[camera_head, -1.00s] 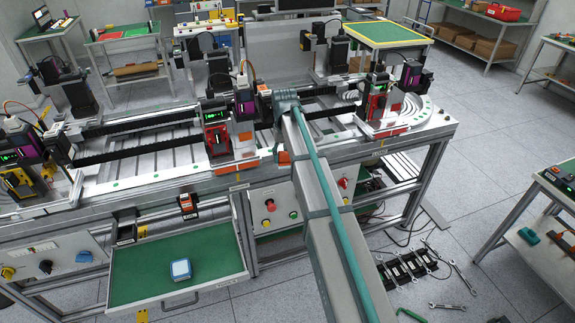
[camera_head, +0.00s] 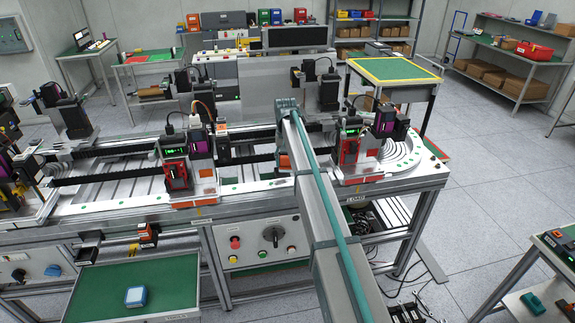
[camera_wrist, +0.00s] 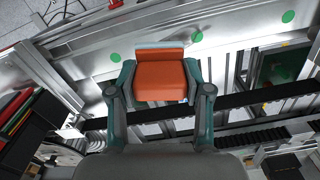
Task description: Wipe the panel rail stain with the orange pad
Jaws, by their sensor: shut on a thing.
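In the wrist view the orange pad (camera_wrist: 160,78) is held between the two teal fingers of my gripper (camera_wrist: 161,88). A pale strip shows along the pad's far edge. The pad is over or against the pale metal panel (camera_wrist: 218,32), which carries several green dots; I cannot tell whether they touch. In the head view my gripper (camera_head: 287,106) is at the bench's rear side, between two red fixtures, and my arm hides part of the bench. The pad is not clear there. I cannot make out which mark is the stain.
A red fixture (camera_head: 176,172) stands left of my arm and another (camera_head: 350,145) stands right of it. Black cable chains (camera_head: 110,176) run along the bench.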

